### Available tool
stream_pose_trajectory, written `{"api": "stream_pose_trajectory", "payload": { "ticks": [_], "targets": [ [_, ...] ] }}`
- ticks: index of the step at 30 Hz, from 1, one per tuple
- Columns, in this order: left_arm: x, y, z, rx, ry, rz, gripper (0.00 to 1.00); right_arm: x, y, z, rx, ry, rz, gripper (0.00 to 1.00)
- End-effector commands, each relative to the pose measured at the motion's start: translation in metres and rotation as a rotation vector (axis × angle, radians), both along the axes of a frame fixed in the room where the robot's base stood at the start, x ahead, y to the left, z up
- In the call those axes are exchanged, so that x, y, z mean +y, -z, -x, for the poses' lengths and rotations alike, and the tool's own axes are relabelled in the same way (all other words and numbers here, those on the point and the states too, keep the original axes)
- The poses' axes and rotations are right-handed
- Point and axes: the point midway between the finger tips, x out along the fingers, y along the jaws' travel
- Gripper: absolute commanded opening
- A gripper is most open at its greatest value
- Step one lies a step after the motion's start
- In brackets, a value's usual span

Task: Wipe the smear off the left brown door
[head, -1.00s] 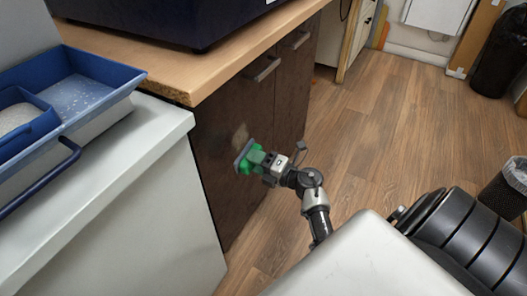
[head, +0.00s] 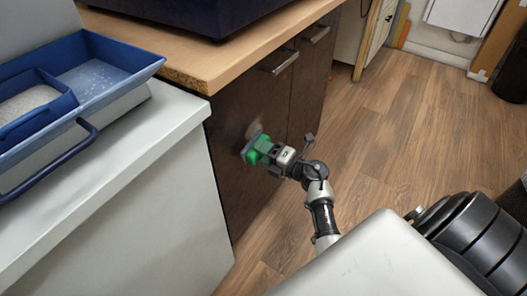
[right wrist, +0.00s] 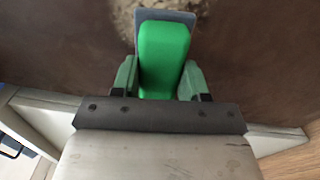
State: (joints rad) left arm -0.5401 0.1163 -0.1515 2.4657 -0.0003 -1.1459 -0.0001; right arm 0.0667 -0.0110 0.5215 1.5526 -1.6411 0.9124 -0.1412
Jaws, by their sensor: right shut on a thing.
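The left brown door (head: 233,190) is on the cabinet under the wooden counter. A pale, dusty smear (head: 254,128) shows on it, partly hidden behind the tool; in the right wrist view the smear (right wrist: 122,14) shows at the top edge. My right gripper (head: 272,155) is shut on a green-handled wiping tool (head: 257,146) with a grey pad. In the right wrist view the green handle (right wrist: 163,60) sits between both fingers. The grey pad is at the door beside the smear; I cannot tell whether it touches. My left gripper is not in view.
A white cabinet (head: 150,215) with a blue tray (head: 95,80) stands left of the door. The wooden counter (head: 225,62) overhangs the doors, which have metal handles (head: 281,62). The wooden floor (head: 400,140) to the right is clear.

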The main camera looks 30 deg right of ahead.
Motion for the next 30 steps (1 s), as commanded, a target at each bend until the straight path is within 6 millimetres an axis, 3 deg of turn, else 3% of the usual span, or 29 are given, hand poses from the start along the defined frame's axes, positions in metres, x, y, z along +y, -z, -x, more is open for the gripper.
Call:
{"api": "stream_pose_trajectory", "payload": {
  "ticks": [25,30],
  "targets": [
    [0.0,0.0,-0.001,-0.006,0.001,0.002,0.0,0.006,0.0,-0.016,-0.001,0.0,0.0,0.25],
    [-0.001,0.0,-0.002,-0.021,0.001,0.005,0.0,0.0,0.0,-0.018,-0.001,0.0,0.002,0.25]
  ]
}}
